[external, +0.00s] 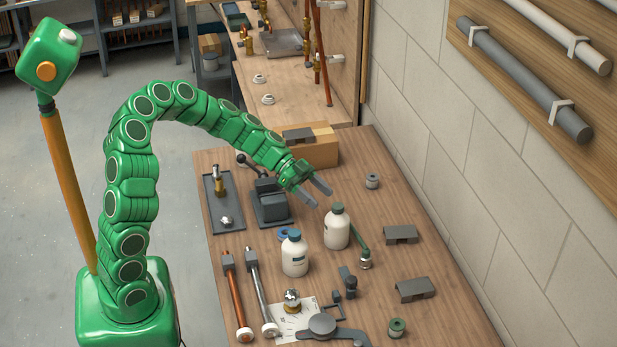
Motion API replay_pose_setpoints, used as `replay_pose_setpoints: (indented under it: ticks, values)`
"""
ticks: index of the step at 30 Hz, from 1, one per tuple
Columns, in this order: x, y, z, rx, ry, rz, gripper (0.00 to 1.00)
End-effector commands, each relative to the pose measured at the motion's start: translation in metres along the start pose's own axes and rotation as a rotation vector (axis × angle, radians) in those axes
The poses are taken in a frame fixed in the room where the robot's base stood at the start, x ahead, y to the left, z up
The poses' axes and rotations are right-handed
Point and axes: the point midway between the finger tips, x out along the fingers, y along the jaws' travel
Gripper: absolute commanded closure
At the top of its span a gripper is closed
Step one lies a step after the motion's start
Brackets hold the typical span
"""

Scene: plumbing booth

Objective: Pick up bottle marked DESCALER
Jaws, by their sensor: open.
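Two white bottles stand upright on the wooden workbench (400,260). One bottle (337,231) has a dark green cap and stands slightly farther back and to the right. The other bottle (295,258) has a blue cap and a small label, and stands nearer and to the left. The lettering is too small to read, so I cannot tell which is marked DESCALER. My gripper (319,197) is open and empty, just above and behind the green-capped bottle, apart from its cap in the picture.
A dark vise (271,203) and a tray (219,205) with fittings are left of the bottles. Pipes (237,298) lie at the front left. A cardboard box (317,148) is behind my gripper. Grey blocks (414,289) sit at right, with bare bench between them.

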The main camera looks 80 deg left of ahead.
Motion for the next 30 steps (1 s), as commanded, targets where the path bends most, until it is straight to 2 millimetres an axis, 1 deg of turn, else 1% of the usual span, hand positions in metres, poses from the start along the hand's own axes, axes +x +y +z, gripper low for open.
replay_pose_setpoints:
  ticks: [1,3,6,8,19,27,30]
  values:
    - [-0.004,-0.009,0.007,0.011,0.013,-0.018,0.34]
    - [-0.008,-0.017,0.013,0.028,0.025,-0.037,0.34]
    - [-0.01,-0.024,0.017,0.043,0.034,-0.052,0.34]
    - [-0.009,-0.025,0.018,0.048,0.036,-0.055,0.34]
    - [0.022,-0.026,0.016,0.048,0.032,-0.054,0.34]
    - [0.056,-0.025,0.008,0.047,0.034,-0.052,0.34]
    - [0.063,-0.025,0.008,0.048,0.034,-0.053,0.34]
